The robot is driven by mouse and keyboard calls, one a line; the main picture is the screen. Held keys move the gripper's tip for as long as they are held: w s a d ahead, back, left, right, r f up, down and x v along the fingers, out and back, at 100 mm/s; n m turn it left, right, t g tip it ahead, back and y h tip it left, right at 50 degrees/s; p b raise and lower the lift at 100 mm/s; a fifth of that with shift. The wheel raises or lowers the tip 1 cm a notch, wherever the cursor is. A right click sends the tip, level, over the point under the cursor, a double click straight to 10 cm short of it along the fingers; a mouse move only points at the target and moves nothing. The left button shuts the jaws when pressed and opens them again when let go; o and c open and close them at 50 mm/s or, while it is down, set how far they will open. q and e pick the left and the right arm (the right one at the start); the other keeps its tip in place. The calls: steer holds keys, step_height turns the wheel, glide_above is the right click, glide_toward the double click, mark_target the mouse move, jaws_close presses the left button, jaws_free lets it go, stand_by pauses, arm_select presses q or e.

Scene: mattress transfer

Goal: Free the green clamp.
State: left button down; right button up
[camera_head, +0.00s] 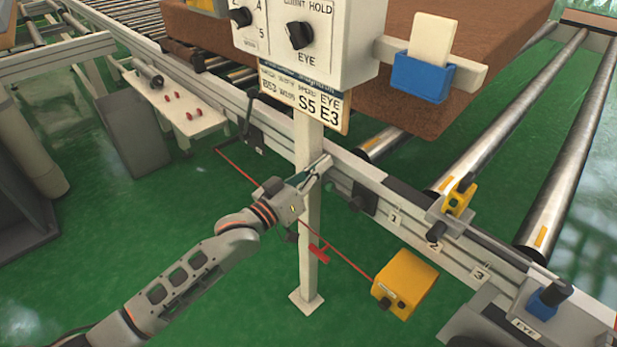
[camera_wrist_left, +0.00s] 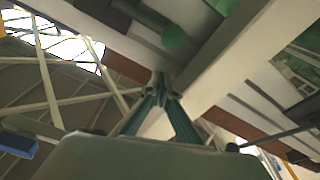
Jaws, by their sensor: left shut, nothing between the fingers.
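My left gripper (camera_head: 316,174) reaches up from the lower left to the white post, just below the sign and close to the side rail. Its fingers are together and empty; they also show closed in the left wrist view (camera_wrist_left: 160,82). In that view a dark green rounded knob on an arm (camera_wrist_left: 174,38) hangs just beyond the fingertips, apart from them in the picture. It may be part of the green clamp, but I cannot tell. I cannot make out a green clamp in the head view; the post and gripper hide part of the rail. My right gripper is not in view.
The post (camera_head: 309,255) carries a control box (camera_head: 345,60). The side rail (camera_head: 400,205) holds a yellow clamp (camera_head: 459,197) and a blue clamp (camera_head: 545,302). A red cord runs to a yellow box (camera_head: 408,282). A brown mattress (camera_head: 420,115) lies on the rollers behind.

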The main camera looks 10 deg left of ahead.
mark_target(341, 193)
arm_select(q)
steer(key=f, duration=0.1)
steer(key=s+f, duration=0.1)
steer(key=shift+d+f, duration=0.15)
steer(key=shift+f, duration=0.2)
steer(key=shift+s+f+b, duration=0.1)
steer(key=shift+f+b, duration=0.2)
steer(key=shift+b, duration=0.05)
steer(key=shift+s+f, duration=0.1)
steer(key=shift+f, duration=0.15)
steer(key=shift+d, duration=0.1)
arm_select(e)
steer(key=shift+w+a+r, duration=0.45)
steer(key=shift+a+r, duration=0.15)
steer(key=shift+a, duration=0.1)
arm_select(q)
steer(key=shift+s, duration=0.1)
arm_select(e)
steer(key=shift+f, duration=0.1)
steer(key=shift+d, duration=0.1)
